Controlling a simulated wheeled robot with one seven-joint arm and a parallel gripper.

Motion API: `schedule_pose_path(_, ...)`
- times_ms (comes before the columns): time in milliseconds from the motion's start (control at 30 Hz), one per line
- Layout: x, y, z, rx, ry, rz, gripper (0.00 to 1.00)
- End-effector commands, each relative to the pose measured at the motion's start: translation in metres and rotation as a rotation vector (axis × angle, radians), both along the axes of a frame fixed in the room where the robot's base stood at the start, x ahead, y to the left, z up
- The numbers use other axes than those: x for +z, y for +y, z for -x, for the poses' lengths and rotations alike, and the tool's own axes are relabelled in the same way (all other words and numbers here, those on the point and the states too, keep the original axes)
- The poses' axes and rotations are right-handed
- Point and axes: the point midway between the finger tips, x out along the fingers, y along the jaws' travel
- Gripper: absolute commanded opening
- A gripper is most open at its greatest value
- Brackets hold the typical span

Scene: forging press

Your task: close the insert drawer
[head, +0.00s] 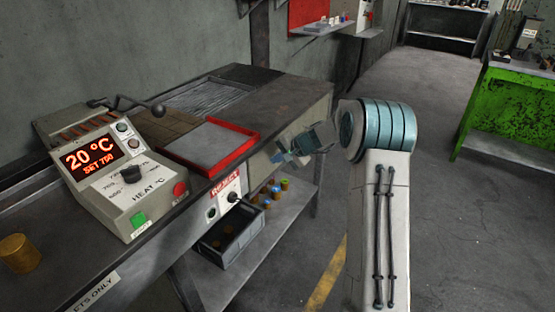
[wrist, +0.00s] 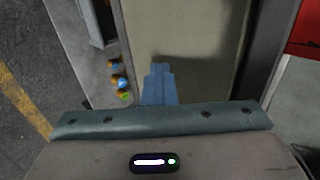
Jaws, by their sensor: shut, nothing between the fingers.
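My gripper (head: 284,156) is at the front side of the bench, right of the red-rimmed tray. In the wrist view its fingers (wrist: 160,70) are shut together with nothing between them, pointing at a pale flat panel (wrist: 195,35). I cannot tell whether the fingertips touch it. The same pale front (head: 264,166) shows in the head view, partly behind my gripper. No label marks it as the insert drawer, and I cannot tell how far out it stands.
A grey open-topped bin (head: 232,238) sits below the REJECT switch panel (head: 228,196). Several small coloured-top pieces (head: 275,189) stand on the lower shelf. The heat controller (head: 112,172) and red-rimmed tray (head: 250,132) are on the bench.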

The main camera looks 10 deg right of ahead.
Motion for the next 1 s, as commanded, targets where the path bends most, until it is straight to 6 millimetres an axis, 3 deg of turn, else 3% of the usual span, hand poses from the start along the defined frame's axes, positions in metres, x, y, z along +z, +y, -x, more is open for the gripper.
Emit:
schedule_pose_path(133, 0.001, -0.008, 0.005, -0.002, -0.01, -0.002, 0.0)
schedule_pose_path(267, -0.001, -0.031, 0.019, -0.007, -0.006, -0.001, 0.0)
schedule_pose_path(400, 0.027, -0.053, 0.037, -0.012, -0.007, 0.0, 0.0)
schedule_pose_path(600, 0.053, -0.063, 0.057, 0.008, -0.005, -0.001, 0.0)
schedule_pose_path(800, 0.067, -0.075, 0.069, 0.009, -0.002, -0.001, 0.0)
schedule_pose_path(1000, 0.093, -0.059, 0.093, 0.06, 0.013, 0.056, 0.0)
